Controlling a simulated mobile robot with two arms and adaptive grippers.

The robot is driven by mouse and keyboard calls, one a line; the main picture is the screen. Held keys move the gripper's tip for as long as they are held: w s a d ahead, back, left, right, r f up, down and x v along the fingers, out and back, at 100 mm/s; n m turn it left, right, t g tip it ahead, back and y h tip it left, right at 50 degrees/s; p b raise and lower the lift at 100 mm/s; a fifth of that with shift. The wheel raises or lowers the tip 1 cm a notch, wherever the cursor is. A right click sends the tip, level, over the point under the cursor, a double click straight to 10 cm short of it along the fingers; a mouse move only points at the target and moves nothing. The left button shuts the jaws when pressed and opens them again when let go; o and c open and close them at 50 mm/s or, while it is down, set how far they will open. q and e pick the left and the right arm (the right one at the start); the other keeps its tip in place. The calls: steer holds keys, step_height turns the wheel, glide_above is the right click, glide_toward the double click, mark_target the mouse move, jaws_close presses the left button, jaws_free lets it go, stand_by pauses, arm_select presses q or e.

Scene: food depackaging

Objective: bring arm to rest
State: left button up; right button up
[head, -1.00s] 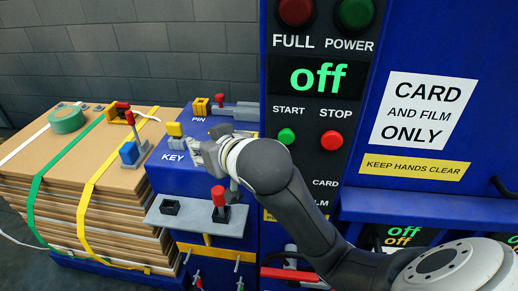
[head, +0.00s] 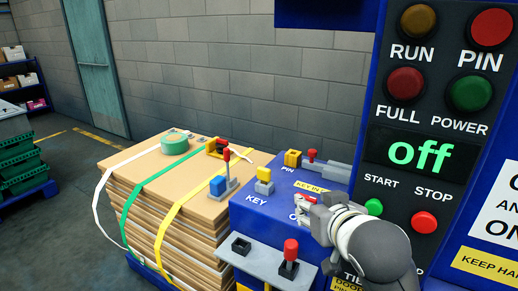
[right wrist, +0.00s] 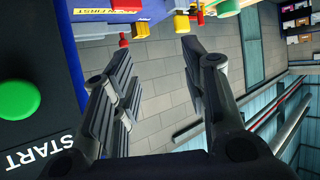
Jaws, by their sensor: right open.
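My right gripper (head: 308,207) is in the head view, above the blue machine top beside the KEY label, to the right of the yellow key block (head: 264,181). Its arm comes in from the lower right. In the right wrist view my right gripper (right wrist: 158,65) has its two fingers spread apart, with nothing between them but the grey wall and floor beyond. My left gripper is in no view.
The control panel (head: 418,151) reads "off", with a green start button (head: 374,207) and a red stop button (head: 424,222) close to my arm. Strapped cardboard (head: 150,190) is stacked to the left. A red-knobbed lever (head: 290,257) stands in front. Open floor lies far left.

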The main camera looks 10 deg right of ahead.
steer(key=s+f+n+g, duration=0.15)
steer(key=s+f, duration=0.25)
steer(key=f, duration=0.5)
steer(key=s+f+m+g, duration=0.1)
steer(key=s+f+g, duration=0.3)
steer(key=f, duration=0.5)
steer(key=s+d+f+n+g, duration=0.2)
steer(key=s+f+g, duration=0.2)
steer(key=s+f, duration=1.15)
steer(key=s+f+g, duration=0.1)
steer(key=s+f, duration=0.1)
steer(key=f, duration=1.1)
steer(key=s+f, duration=0.2)
steer(key=f, duration=1.1)
steer(key=s+d+f+g, duration=0.1)
steer(key=s+d+f, duration=0.1)
steer(key=s+f, duration=1.2)
steer(key=shift+s+d+f, duration=0.2)
steer(key=shift+s+d, duration=0.05)
steer(key=shift+s, duration=0.6)
steer(key=shift+c, duration=0.3)
